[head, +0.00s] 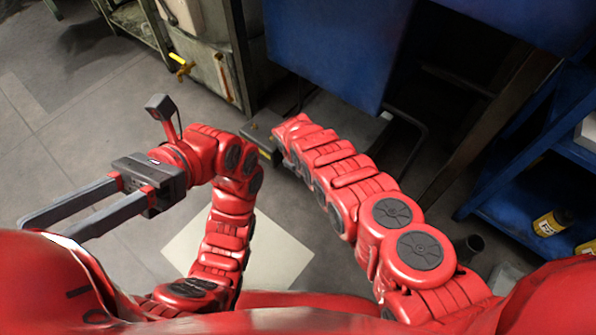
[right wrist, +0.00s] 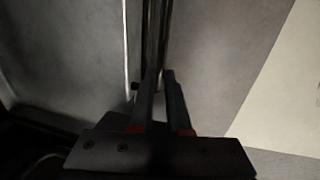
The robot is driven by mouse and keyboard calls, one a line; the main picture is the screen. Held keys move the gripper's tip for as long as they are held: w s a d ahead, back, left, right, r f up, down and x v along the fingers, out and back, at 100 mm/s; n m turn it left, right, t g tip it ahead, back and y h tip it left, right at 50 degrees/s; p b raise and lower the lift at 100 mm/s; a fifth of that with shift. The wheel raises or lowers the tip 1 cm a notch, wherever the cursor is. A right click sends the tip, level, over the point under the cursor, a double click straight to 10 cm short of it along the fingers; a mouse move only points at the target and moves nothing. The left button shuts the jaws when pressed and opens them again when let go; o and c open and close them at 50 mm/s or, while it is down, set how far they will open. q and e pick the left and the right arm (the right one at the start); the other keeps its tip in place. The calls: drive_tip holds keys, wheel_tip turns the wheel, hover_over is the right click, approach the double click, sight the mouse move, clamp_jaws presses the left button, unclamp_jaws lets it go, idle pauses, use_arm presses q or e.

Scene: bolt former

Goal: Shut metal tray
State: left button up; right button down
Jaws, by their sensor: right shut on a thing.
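A flat dark grey metal piece, which looks like the metal tray (head: 352,135), shows low under the blue machine in the head view, partly hidden by my right arm. In the right wrist view a broad grey metal surface (right wrist: 62,50) with a bright edge fills the left side. My right gripper (right wrist: 157,78) is shut on a thin dark upright bar (right wrist: 155,35) beside that surface; I cannot tell exactly how the bar joins it. The head view hides the right fingers. My left gripper (head: 47,230) is open and empty, far left of the machine.
The blue machine panel (head: 335,45) hangs above the tray area. A blue shelf (head: 515,205) with yellow bottles (head: 552,222) stands at the right. A yellow valve (head: 181,65) sticks out at the upper left. A pale floor patch (head: 275,255) lies below; the left floor is clear.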

use_arm(q)
drive_tip(key=shift+s+a+f, duration=0.1)
drive_tip(key=shift+s+a, duration=0.1)
use_arm(e)
drive_tip(key=shift+w+d, duration=0.15)
drive_tip(key=shift+w, duration=0.05)
drive_tip(key=c, duration=0.9)
unclamp_jaws()
use_arm(q)
drive_tip(key=shift+w, duration=0.1)
drive_tip(key=shift+w+d, duration=0.1)
